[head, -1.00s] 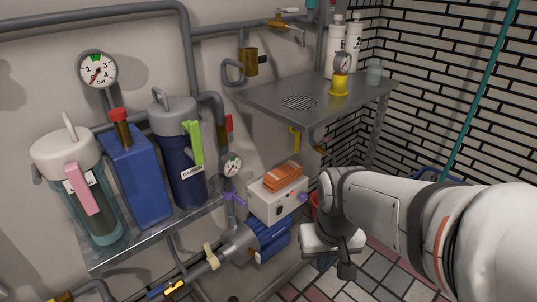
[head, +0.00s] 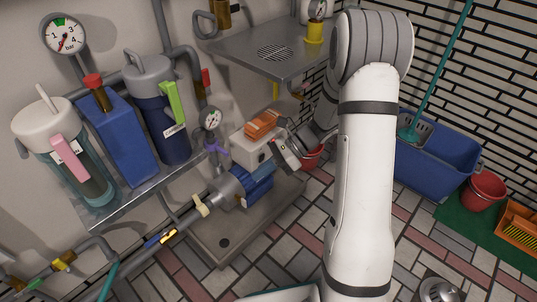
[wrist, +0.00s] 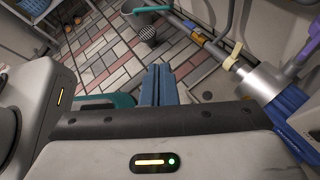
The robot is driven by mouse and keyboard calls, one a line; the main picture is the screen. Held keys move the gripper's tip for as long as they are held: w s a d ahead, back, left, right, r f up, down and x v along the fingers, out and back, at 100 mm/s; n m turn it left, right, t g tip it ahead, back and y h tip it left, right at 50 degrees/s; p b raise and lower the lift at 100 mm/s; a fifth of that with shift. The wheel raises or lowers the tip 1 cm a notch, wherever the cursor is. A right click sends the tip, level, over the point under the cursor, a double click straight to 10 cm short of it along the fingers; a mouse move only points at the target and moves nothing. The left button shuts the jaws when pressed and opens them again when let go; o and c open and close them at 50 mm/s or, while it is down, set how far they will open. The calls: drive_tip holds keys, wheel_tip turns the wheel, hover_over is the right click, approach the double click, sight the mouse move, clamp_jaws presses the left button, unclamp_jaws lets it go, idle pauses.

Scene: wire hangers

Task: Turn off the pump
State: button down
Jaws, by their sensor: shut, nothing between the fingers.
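The pump (head: 238,188), a grey housing with a blue ribbed motor, sits on a low plinth against the wall. It also shows at the right edge of the wrist view (wrist: 250,82). Just above it is a white control box (head: 248,150) with an orange item on top; my gripper partly covers its front. My gripper (head: 263,170) is in front of the box, above the motor. Its blue fingers (wrist: 158,84) are together and empty, pointing over the floor in the wrist view. I cannot tell whether they touch the box. The switch position cannot be made out.
Filter housings (head: 160,115) stand on a shelf at left. A grey metal shelf (head: 258,40) juts out above. A purple-handled valve (head: 216,148) and a gauge (head: 210,118) are left of the box. A blue mop bucket (head: 440,155) stands at right. The tiled floor has free room.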

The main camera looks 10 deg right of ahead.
sight(263, 157)
drive_tip(key=w+d+f+m+t+y+p, duration=0.2)
drive_tip(key=w+d+f+m+t+y, duration=0.15)
drive_tip(key=w+f+m, duration=0.35)
drive_tip(key=w+d+f+m+t+h+p, duration=0.1)
drive_tip(key=d+f+m+t, duration=0.4)
drive_tip(key=m, duration=0.5)
drive_tip(key=w+d+f+m+t+h+p, duration=0.2)
drive_tip(key=d+f+m+t, duration=0.4)
drive_tip(key=f+m+t, duration=0.4)
drive_tip(key=shift+w+f+m+h, duration=0.35)
drive_tip(key=shift+f+m+h, duration=0.15)
drive_tip(key=shift+f, duration=0.3)
drive_tip(key=b+x, duration=0.3)
drive_tip(key=x, duration=1.1)
drive_tip(key=shift+r, duration=0.1)
